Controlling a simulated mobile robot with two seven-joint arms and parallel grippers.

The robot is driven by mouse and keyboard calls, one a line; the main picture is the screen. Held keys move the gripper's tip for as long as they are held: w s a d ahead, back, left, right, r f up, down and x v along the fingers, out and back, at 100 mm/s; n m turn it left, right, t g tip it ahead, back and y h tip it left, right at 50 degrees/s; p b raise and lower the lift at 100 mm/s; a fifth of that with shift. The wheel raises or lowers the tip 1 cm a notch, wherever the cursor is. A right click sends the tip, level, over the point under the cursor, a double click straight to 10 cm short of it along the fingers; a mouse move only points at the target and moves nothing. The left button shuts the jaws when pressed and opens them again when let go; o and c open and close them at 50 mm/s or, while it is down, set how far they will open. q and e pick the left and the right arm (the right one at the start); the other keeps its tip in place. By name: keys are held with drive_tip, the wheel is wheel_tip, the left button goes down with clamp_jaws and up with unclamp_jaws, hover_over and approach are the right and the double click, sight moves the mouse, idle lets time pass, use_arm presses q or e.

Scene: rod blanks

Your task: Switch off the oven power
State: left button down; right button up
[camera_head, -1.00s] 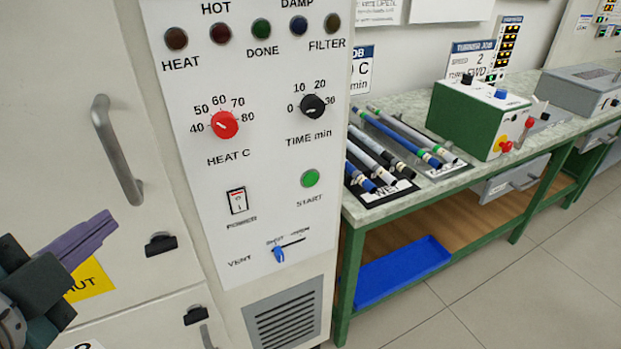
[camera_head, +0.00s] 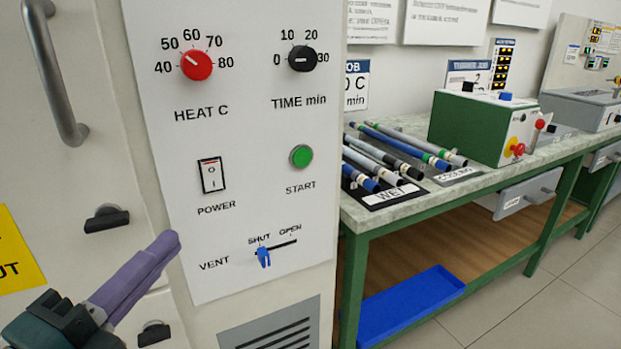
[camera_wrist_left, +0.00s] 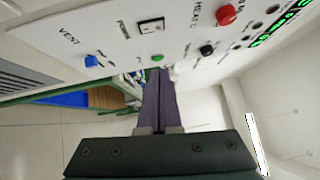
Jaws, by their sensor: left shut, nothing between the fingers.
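The oven's white control panel (camera_head: 240,120) fills the middle of the head view. The POWER rocker switch (camera_head: 212,175), white in a black frame, is on its left side above the VENT slider (camera_head: 264,256). The power switch also shows in the left wrist view (camera_wrist_left: 151,26). My left gripper (camera_head: 172,240), with purple fingers, is shut and empty, below and left of the switch and apart from it. In the left wrist view its fingers (camera_wrist_left: 160,75) point toward the panel. My right gripper is not in view.
The red HEAT knob (camera_head: 196,65), black TIME knob (camera_head: 302,58) and green START button (camera_head: 301,156) surround the switch. A door handle (camera_head: 55,75) sticks out at left. A bench (camera_head: 410,205) with rods and a green machine box (camera_head: 485,130) stands at right.

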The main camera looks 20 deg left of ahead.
use_arm(q)
approach(220, 166)
drive_tip(key=w+d, duration=0.3)
drive_tip(key=w+a, duration=0.2)
drive_tip(key=shift+w+a, duration=0.3)
drive_tip(key=shift+w, duration=0.05)
drive_tip(key=shift+w+a, duration=0.2)
drive_tip(key=shift+a, duration=0.05)
drive_tip(key=shift+w+a+r, duration=0.2)
drive_tip(key=shift+a, duration=0.05)
drive_tip(key=shift+r, duration=0.1)
